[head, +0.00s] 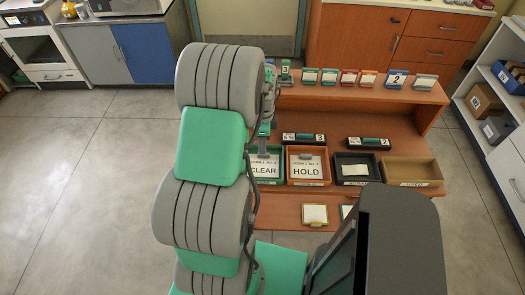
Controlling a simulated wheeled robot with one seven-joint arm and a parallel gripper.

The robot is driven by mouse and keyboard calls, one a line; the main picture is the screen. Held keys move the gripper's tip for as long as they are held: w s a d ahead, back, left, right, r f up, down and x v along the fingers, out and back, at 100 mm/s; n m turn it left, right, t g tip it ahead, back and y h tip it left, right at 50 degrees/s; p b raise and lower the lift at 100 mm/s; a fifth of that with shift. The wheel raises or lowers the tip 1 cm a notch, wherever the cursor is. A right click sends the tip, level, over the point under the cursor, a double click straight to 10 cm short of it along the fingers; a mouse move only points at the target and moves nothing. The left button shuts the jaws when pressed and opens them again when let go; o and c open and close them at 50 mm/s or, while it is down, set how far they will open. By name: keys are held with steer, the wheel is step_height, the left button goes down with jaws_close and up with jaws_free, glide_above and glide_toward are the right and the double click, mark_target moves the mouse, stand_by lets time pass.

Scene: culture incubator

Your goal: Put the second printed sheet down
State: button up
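A printed sheet reading CLEAR (265,168) lies at the green tray (270,182), its left part hidden by my arm. A printed sheet reading HOLD (307,167) lies in the orange tray (308,184) to its right. My gripper (263,150) is mostly hidden behind my arm; a small grey and green part shows at the upper edge of the CLEAR sheet. I cannot tell whether it touches that sheet or whether its fingers are open.
A black tray (373,179) with a small pale paper and a wooden tray (412,183) stand right of the HOLD tray. Several coloured card stands line the desk's upper shelf (340,92). A yellow-framed pad (314,214) lies in front. Floor at left is clear.

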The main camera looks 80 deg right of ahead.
step_height(320, 180, up, 7)
steer(key=b, duration=0.1)
steer(key=w+a+r+n+h, duration=0.1)
steer(key=w+a+r+n, duration=0.2)
steer(key=w+a+n, duration=0.35)
steer(key=w+a+r+n, duration=0.3)
steer(key=w, duration=0.7)
steer(key=w+a+r+n+t, duration=0.1)
steer(key=w+a+n, duration=0.3)
steer(key=a, duration=0.3)
steer(key=w+a+r+n+t, duration=0.1)
steer(key=w+a+r+n, duration=0.1)
steer(key=w+a+n, duration=0.35)
steer(key=s+a+r+n+t+y, duration=0.1)
steer(key=a+n, duration=1.3)
steer(key=a, duration=0.9)
steer(key=shift+n+t, duration=0.4)
steer(key=shift+s, duration=0.1)
